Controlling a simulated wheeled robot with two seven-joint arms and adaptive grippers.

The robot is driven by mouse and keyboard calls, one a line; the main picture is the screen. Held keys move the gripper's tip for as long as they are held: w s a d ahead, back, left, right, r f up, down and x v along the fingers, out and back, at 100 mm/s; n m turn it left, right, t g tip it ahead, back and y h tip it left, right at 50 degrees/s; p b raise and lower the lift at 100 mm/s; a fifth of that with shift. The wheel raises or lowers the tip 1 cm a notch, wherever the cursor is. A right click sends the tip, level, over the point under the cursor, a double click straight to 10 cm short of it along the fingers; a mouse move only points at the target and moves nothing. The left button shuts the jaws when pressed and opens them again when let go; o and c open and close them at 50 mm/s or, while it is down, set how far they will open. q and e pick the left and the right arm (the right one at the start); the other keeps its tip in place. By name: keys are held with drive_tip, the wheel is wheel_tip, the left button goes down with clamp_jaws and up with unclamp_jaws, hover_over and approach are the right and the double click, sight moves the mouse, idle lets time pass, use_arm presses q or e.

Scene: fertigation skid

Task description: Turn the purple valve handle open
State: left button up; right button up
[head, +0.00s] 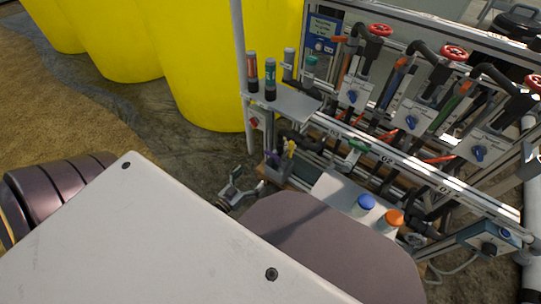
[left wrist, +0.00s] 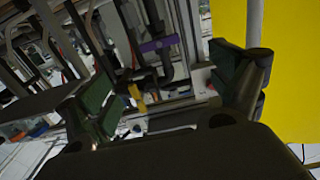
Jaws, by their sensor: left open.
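The purple valve handle (left wrist: 158,44) shows in the left wrist view as a short purple bar beside dark pipes, above the middle of the picture. In the head view a small purple patch (head: 272,158) shows at the left end of the skid, partly hidden among dark fittings. My left gripper (head: 246,182) is just left of and below it, apart from it. In the left wrist view the left gripper's green-padded fingers (left wrist: 168,92) are spread wide with nothing between them, and the handle lies beyond them. My right gripper is not in view.
A yellow handle (left wrist: 137,95) is near the purple one. The skid carries a green handle (head: 357,146), a blue cap (head: 364,204), an orange cap (head: 390,219) and red handwheels (head: 453,52). Bottles stand on a shelf (head: 290,103). Yellow tanks (head: 207,60) stand behind.

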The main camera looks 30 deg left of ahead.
sight(271, 156)
use_arm(q)
drive_tip(key=shift+w+d+b, duration=0.15)
drive_tip(key=shift+w+b, duration=0.7)
drive_tip(key=shift+w, duration=1.45)
drive_tip(key=shift+w+d+b, duration=0.2)
drive_tip(key=shift+w+b, duration=0.65)
drive_tip(key=shift+w, duration=1.4)
drive_tip(key=shift+w+d+b, duration=0.15)
drive_tip(key=shift+w+b, duration=0.7)
drive_tip(key=shift+w, duration=1.45)
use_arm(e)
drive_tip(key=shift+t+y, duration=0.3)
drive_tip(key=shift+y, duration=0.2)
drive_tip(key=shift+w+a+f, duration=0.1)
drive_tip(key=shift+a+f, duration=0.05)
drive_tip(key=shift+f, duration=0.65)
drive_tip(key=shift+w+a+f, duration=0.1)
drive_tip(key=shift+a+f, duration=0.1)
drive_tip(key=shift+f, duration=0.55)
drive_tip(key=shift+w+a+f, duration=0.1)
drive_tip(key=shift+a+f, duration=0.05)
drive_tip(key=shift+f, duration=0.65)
use_arm(q)
drive_tip(key=shift+c, duration=0.4)
drive_tip(key=c, duration=0.9)
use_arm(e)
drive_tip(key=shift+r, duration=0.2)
